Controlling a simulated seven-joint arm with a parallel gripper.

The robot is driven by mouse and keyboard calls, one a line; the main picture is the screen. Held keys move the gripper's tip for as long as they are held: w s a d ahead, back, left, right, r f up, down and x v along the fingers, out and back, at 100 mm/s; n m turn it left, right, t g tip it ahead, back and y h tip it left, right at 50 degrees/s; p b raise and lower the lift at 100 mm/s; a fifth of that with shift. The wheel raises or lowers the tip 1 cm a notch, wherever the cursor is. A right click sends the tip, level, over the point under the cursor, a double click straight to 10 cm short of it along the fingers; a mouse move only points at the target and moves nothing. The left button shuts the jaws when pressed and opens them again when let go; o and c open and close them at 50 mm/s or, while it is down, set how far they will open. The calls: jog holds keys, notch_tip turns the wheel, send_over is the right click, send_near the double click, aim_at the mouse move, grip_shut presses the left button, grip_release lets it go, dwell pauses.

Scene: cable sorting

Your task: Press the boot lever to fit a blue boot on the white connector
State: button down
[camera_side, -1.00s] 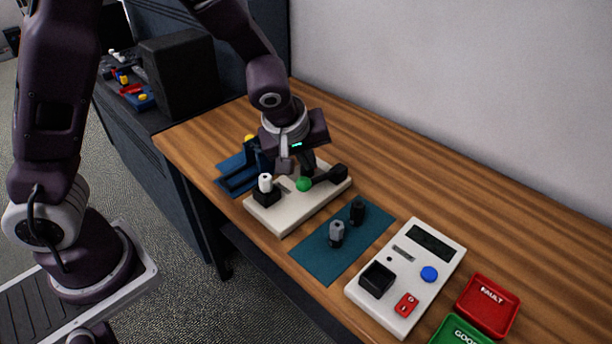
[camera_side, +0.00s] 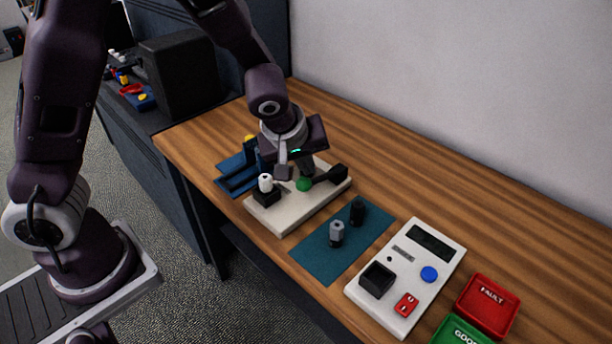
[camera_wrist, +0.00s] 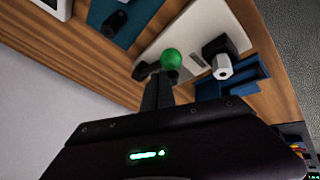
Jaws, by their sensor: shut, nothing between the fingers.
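The white connector (camera_side: 265,183) stands upright in a black holder (camera_side: 267,195) on a cream base plate (camera_side: 285,222). It also shows in the wrist view (camera_wrist: 222,67), where its visible surface is all white. The boot lever has a green ball knob (camera_side: 304,184) and a black pivot block (camera_side: 338,173) on the same plate. The knob shows in the wrist view (camera_wrist: 171,59). My gripper (camera_wrist: 160,82) is shut and empty, with its fingertips right at the knob. I cannot tell whether they touch it. In the side view its fingers are partly hidden behind the knob.
A blue stand (camera_side: 238,178) is behind the plate. A teal mat (camera_side: 318,262) in front holds a grey connector (camera_side: 337,233) and a black one (camera_side: 357,211). A white tester (camera_side: 405,275), a red FAULT tray (camera_side: 488,305) and a green GOOD tray (camera_side: 455,332) lie further right.

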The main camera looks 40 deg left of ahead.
aim_at(304, 179)
jog(key=shift+s+f, duration=0.25)
jog(key=shift+f, duration=0.6)
jog(key=shift+s+f, duration=0.25)
jog(key=shift+f, duration=0.55)
dwell(1.4)
dwell(0.4)
jog(key=shift+w+r, duration=0.2)
jog(key=shift+r, duration=0.55)
jog(key=shift+w+r, duration=0.25)
jog(key=shift+r, duration=0.45)
jog(key=shift+w+r, duration=0.2)
jog(key=shift+r, duration=0.55)
jog(key=r, duration=0.1)
jog(key=w+r, duration=0.1)
jog(key=r, duration=0.2)
jog(key=shift+w+r, duration=0.25)
jog(key=shift+r, duration=0.1)
